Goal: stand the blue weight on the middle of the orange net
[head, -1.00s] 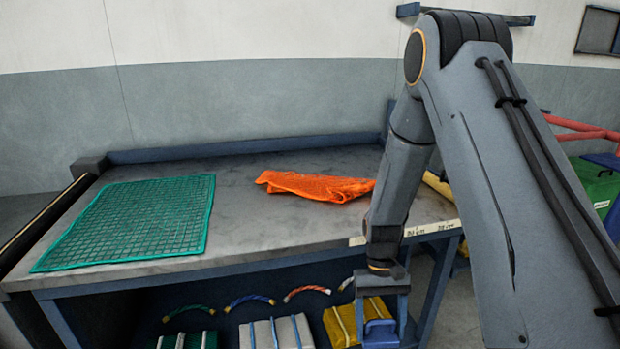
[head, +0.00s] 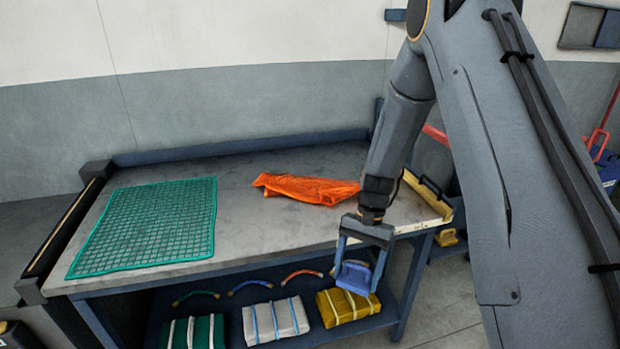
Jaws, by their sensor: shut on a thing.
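The orange net (head: 308,189) lies bunched and folded on the grey table top, right of the middle. My gripper (head: 361,262) is shut on the blue weight (head: 355,278), a small block with a raised handle. The gripper points down and holds the weight in front of the table's front edge, to the right of and nearer than the net. The weight hangs roughly upright, clear of the net. The fingers partly cover its sides.
A green net (head: 145,228) lies flat on the left of the table (head: 240,240). Below, a shelf (head: 300,343) holds green, white and yellow strapped bundles and coloured rope handles. A yellow item (head: 428,195) is at the table's right end. Bare table surrounds the orange net.

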